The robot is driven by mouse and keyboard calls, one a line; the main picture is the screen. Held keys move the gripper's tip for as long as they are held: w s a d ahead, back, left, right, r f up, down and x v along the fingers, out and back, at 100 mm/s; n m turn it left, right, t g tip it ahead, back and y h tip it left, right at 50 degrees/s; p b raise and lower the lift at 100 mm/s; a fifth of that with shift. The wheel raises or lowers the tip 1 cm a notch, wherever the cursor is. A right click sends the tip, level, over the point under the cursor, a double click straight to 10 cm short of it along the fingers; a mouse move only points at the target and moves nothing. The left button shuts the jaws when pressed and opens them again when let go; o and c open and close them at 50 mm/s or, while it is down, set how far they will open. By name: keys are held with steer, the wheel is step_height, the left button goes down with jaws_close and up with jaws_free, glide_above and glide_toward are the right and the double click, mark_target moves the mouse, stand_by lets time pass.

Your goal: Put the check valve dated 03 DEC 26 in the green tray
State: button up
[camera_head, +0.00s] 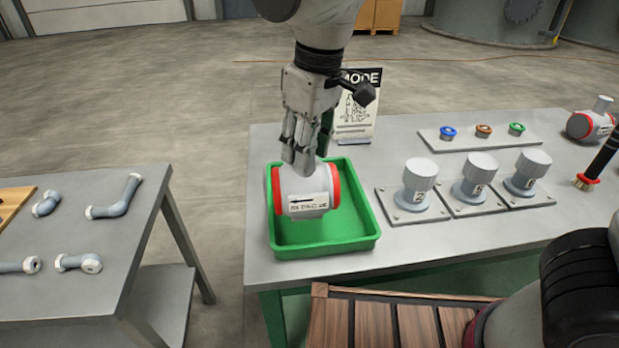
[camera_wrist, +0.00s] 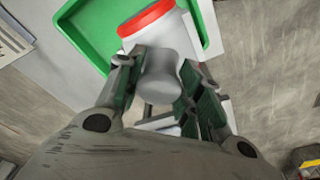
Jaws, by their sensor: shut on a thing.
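A check valve (camera_head: 303,197) with a light grey body, red end rings and a white label is at the green tray (camera_head: 354,248). Its label carries an arrow and a date that looks like 03 DEC 26, though the small print is blurred. My gripper (camera_head: 302,162) is above the tray, shut on the valve's upper stub. In the wrist view the fingers (camera_wrist: 160,88) close on the grey stub of the valve (camera_wrist: 160,40), with part of the green tray (camera_wrist: 85,43) behind. I cannot tell whether the valve touches the tray floor.
Another red-ringed valve (camera_head: 590,123) lies at the table's far right. Numbered grey cylinders (camera_head: 418,181) stand right of the tray, before a panel with blue, orange and green buttons (camera_head: 484,131). A MODE sign (camera_head: 355,125) stands behind the tray. Pipe pieces (camera_head: 118,198) lie on the left table.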

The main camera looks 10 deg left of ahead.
mark_target(315, 173)
steer(key=shift+f, duration=2.9)
steer(key=o, duration=1.1)
steer(key=r, duration=0.4)
steer(key=d+r, duration=0.1)
steer(key=r, duration=0.3)
steer(key=s+r, duration=0.1)
steer(key=r, duration=0.3)
steer(key=shift+d, duration=0.25)
